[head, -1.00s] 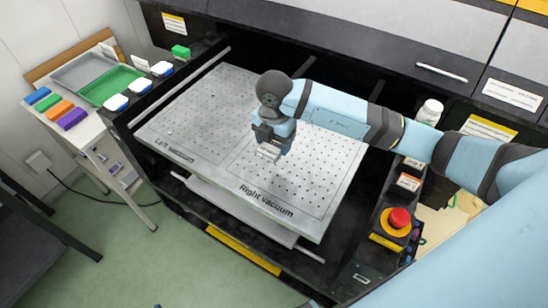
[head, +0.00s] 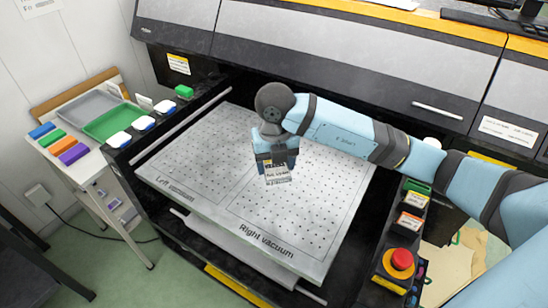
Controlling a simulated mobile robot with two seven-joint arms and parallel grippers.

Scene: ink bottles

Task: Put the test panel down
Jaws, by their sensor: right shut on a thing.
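My right gripper (head: 276,166) points down over the perforated vacuum bed (head: 215,145), near the middle. It is shut on a small pale piece with dark print, which I take to be the test panel (head: 278,179). Only the panel's lower part shows below the jaws; the rest is hidden by them. I cannot tell whether the panel touches the bed or hangs just above it. The bed is marked "Left vacuum" and "Right vacuum", and the panel appears over its right part. My left gripper is out of view.
A red emergency button (head: 401,259) stands right of the bed. A green tray (head: 113,122) and a grey tray (head: 84,98) lie on the side table at left. The bed around the gripper is clear.

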